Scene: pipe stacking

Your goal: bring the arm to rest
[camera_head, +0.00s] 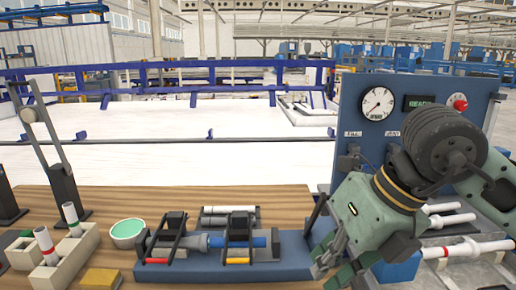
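My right arm comes in from the right, and its green-grey gripper (328,268) points down and left, beside the right end of a blue fixture base (290,262). I cannot make out how far apart its fingers are, and I see nothing clearly held in them. My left gripper is not in view. On the fixture lies a blue pipe (226,241) under black clamps, with grey and white pipe pieces (230,210) behind it. White pipes with red bands (45,242) stand in cream blocks at the left.
A blue panel (382,150) with a gauge (377,104) and a red button (460,102) stands close behind my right arm. White pipes (470,247) lie on a rack at right. A green bowl (127,230) and a yellow block (101,279) sit on the wooden table (185,196).

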